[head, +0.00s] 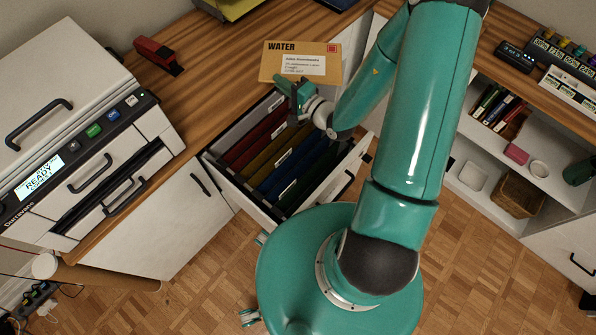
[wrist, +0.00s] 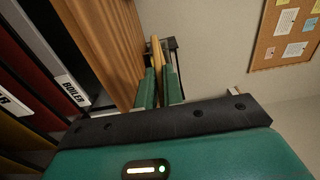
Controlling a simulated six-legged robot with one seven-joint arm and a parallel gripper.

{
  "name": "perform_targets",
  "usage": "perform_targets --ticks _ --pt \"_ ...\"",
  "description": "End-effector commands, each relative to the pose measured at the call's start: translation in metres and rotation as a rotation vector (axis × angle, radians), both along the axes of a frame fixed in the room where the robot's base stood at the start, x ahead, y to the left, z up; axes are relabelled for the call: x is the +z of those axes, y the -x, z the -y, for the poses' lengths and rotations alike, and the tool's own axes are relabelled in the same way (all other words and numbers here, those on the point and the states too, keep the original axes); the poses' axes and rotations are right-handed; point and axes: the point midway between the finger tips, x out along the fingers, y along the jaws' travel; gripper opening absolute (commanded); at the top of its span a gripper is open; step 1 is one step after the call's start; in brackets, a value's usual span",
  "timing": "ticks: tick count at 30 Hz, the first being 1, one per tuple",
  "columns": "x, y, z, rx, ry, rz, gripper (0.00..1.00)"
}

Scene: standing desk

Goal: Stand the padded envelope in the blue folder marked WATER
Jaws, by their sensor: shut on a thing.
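The padded envelope (head: 272,66) is tan, with the word WATER and a white address label on its face. My gripper (head: 291,88) is shut on its lower edge and holds it above the back of the open drawer. In the wrist view the envelope (wrist: 156,52) shows edge-on between the two green fingers (wrist: 157,82). The blue folder (head: 283,163) hangs in the drawer between the yellow and green ones, below and in front of my gripper. Its tab is too small to read.
The open drawer (head: 236,191) also holds red (head: 247,139), yellow and green hanging folders. A grey folder's tab reads BOILER (wrist: 72,90) in the wrist view. A printer (head: 75,130) stands left, a red stapler (head: 158,55) on the desktop, and an open shelf (head: 480,180) right.

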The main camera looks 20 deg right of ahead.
Motion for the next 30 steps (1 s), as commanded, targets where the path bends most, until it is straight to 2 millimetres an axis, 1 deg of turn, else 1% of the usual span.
perform_targets --ticks 9,13,16,18,21,24,27,30 --pt "-0.001 -0.003 0.0 0.002 0.0 0.0 0.0" --pt "-0.007 -0.01 -0.003 -0.051 -0.002 -0.002 0.0" --pt "-0.018 -0.02 -0.005 -0.147 -0.005 -0.003 0.0" --pt "-0.03 -0.025 -0.005 -0.236 -0.007 -0.006 0.0" --pt "-0.049 -0.03 -0.004 -0.362 -0.006 -0.006 0.0" --pt "-0.061 -0.03 -0.002 -0.448 -0.004 -0.003 0.0" --pt "-0.067 -0.029 -0.001 -0.489 -0.001 0.001 0.0" --pt "-0.068 -0.028 -0.001 -0.5 0.0 0.003 0.0"
